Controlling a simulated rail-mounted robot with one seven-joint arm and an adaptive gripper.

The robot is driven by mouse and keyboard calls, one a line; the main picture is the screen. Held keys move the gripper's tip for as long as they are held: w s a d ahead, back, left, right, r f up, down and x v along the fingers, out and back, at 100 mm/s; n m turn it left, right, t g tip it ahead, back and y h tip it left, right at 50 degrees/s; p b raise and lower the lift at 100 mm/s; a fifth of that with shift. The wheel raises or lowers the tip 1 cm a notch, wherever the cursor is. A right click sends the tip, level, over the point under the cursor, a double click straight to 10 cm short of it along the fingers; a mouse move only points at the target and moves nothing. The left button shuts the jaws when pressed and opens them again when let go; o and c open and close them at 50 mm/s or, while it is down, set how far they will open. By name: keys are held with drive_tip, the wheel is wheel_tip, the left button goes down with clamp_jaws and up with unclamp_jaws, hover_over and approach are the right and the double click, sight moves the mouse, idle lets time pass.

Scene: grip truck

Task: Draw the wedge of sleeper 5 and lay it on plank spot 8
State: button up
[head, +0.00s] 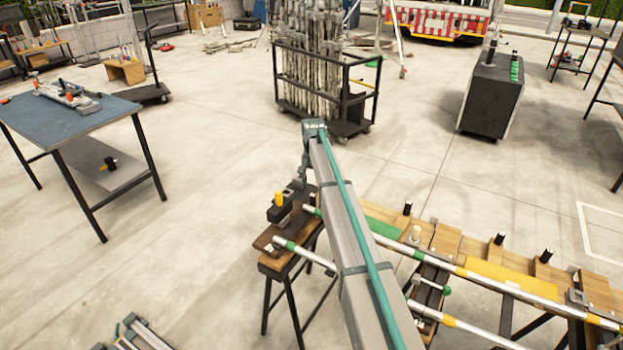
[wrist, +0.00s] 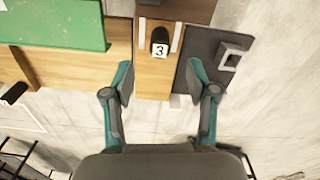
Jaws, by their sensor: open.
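My gripper (wrist: 159,76) is open and empty, its two teal and grey fingers spread below a wooden block. On that block stands a dark peg-like piece (wrist: 160,36) with a white tag (wrist: 160,49) reading 3, between two pale strips. In the head view my gripper (head: 301,172) hangs at the arm's far end, near the left end of the plank bench. Wooden blocks with black upright pieces (head: 408,208) line the bench to the right. No number 5 or 8 is readable, so I cannot tell the sleeper 5 wedge or plank spot 8.
A dark block with a grey handle (wrist: 232,54) lies right of the tagged block, and a green plate (wrist: 55,22) lies left. Long silver rails (head: 520,292) run along the bench. A yellow-topped black item (head: 279,205) stands at its left end. My arm hides part of the bench.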

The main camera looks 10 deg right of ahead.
sight(313, 195)
wheel_tip(313, 195, down, 8)
drive_tip(key=shift+p, duration=0.55)
drive_tip(key=c, duration=1.1)
